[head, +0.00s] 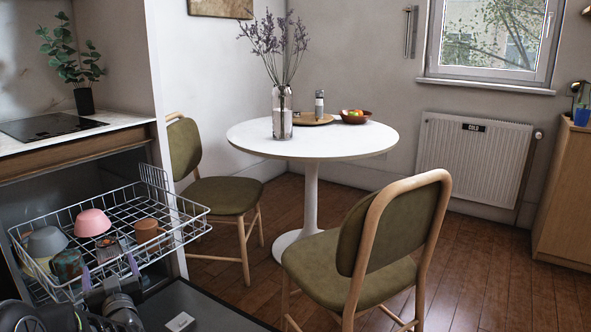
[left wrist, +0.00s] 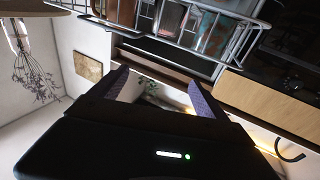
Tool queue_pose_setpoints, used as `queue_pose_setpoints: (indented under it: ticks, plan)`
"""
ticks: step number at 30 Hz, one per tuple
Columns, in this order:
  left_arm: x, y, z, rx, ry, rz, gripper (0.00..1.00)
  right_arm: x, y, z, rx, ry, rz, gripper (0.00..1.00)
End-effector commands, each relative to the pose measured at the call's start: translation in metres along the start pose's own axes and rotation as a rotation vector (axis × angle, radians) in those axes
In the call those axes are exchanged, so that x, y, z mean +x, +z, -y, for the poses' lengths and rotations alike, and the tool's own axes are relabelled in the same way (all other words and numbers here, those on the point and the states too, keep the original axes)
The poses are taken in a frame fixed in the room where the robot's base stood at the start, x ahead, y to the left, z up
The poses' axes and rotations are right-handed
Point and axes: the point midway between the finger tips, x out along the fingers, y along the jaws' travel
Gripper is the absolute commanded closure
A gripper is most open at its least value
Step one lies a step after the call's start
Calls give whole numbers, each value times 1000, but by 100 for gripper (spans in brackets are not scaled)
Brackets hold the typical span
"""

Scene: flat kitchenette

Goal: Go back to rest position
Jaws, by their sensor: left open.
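My left gripper (head: 110,270) is at the lower left of the head view, at the front of the pulled-out dishwasher rack (head: 180,236). Its two fingers are spread apart with nothing held between them. In the left wrist view its open fingers (left wrist: 158,88) show in the middle, with the rack wires (left wrist: 190,45) beyond them at the top. A pink bowl (head: 92,222), a grey bowl (head: 47,241), a brown cup (head: 147,229) and a dark patterned cup (head: 67,264) sit in the rack. My right gripper is not in view.
The open dishwasher door (head: 205,308) lies low in front of the rack. A round white table (head: 345,146) with a vase (head: 282,115) stands behind. A near chair (head: 350,270) and a far chair (head: 220,196) stand by it. Wooden floor (head: 480,270) is clear at right.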

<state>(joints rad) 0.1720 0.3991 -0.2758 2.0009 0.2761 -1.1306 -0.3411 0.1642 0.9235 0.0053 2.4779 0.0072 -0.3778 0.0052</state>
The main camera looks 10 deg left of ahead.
Motion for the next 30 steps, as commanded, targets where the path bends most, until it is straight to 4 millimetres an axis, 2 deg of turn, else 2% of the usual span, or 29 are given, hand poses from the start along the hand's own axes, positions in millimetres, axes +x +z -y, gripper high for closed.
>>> queue_pose_setpoints:
  ticks: [5, 11, 17, 20, 23, 26, 27, 29, 30]
  plan:
    - [-5, 24, -11, -51, 44, 91, 14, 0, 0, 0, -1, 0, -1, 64]
    - [-22, 60, -32, -77, 106, 208, 14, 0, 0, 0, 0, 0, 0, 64]
    - [-54, 112, -60, -91, 183, 365, 14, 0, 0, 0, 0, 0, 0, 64]
    - [-81, 147, -78, -94, 233, 472, 14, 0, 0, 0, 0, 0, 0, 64]
    - [-122, 190, -98, -91, 291, 612, 14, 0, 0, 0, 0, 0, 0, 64]
    - [-180, 240, -118, -80, 360, 788, 14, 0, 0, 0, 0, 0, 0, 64]
    - [-207, 259, -124, -73, 387, 863, 14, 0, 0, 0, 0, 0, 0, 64]
    - [-250, 285, -131, -59, 427, 975, 14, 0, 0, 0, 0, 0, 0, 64]
    - [-279, 300, -135, -49, 452, 1048, 14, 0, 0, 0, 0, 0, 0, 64]
